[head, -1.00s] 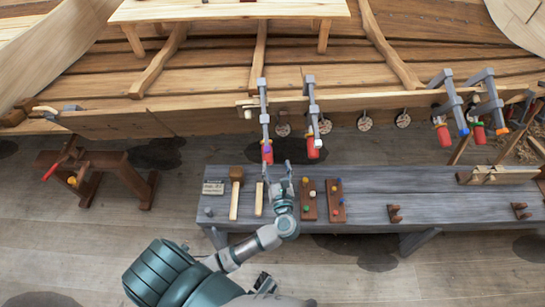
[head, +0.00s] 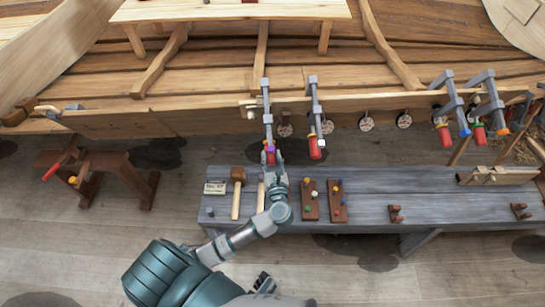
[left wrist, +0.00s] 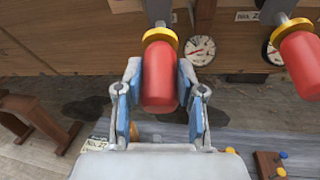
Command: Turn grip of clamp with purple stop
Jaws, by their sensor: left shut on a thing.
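The clamp with the purple stop (head: 266,112) hangs upright on the hull plank in the head view, with a grey bar and a red grip (head: 270,157) at its lower end. The small purple stop (head: 269,143) shows just above the grip. My left gripper (head: 272,168) is at the grip from below, its fingers on both sides. In the left wrist view the red grip (left wrist: 160,78) lies between the fingers (left wrist: 158,95), below a yellow ring (left wrist: 160,37). The purple stop cannot be made out there. My right gripper is not in view.
A neighbouring clamp (head: 315,110) with a red grip hangs close to the right; more clamps (head: 447,105) are farther right. Round dials (head: 366,124) line the hull. The grey bench (head: 370,190) below holds a mallet (head: 238,190) and peg boards (head: 309,200).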

